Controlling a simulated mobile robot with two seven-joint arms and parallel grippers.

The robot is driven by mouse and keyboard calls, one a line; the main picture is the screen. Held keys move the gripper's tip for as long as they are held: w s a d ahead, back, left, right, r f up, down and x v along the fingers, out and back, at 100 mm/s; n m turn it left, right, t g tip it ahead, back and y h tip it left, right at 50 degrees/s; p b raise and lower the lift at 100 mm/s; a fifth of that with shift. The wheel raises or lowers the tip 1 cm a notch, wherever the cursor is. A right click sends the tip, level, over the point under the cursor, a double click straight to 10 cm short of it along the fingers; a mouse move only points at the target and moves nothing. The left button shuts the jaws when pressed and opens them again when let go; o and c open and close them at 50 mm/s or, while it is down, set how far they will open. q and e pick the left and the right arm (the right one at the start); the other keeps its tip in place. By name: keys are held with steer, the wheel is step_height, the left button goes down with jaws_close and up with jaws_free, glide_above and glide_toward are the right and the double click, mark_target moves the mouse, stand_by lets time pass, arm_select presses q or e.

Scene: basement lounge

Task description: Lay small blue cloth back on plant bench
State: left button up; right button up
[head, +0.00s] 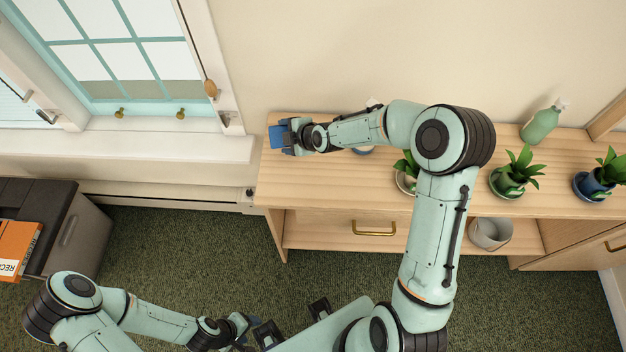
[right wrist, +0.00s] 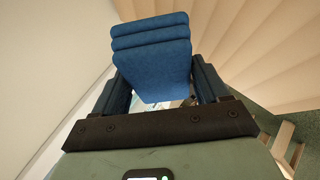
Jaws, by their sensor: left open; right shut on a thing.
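The small blue cloth (head: 276,137) is at the left end of the wooden plant bench (head: 330,188) in the head view. My right gripper (head: 285,136) is shut on it. In the right wrist view the folded cloth (right wrist: 150,55) shows in stacked layers between the fingers of my right gripper (right wrist: 162,92). I cannot tell whether the cloth touches the bench top. My left gripper (head: 293,321) is open and empty, low over the floor in front of the bench.
Potted plants stand on the bench: one (head: 404,182) partly behind my right arm, one (head: 510,182) and one (head: 602,184) further right. A green bottle (head: 541,124) stands at the back. A grey pot (head: 490,233) is on the lower shelf.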

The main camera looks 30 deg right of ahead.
steer(key=shift+s+d+r+g+y, duration=0.15)
steer(key=shift+s+r+g, duration=0.2)
steer(key=shift+r+g, duration=0.25)
steer(key=shift+s+r+g+y, duration=0.15)
steer(key=shift+s+r+g, duration=0.2)
steer(key=shift+r+g, duration=0.25)
steer(key=s+d+r+g+y, duration=0.1)
steer(key=s+r+g, duration=0.5)
steer(key=s+r, duration=0.5)
glide_above(308, 183)
steer(key=d, duration=0.1)
steer(key=f, duration=1.3)
steer(key=shift+s+d+f, duration=0.2)
steer(key=shift+f, duration=2.5)
arm_select(q)
steer(key=shift+f, duration=0.1)
arm_select(e)
steer(key=shift+f, duration=0.15)
arm_select(q)
steer(key=shift+s+f, duration=0.1)
steer(key=shift+s, duration=0.05)
arm_select(e)
steer(key=o, duration=0.9)
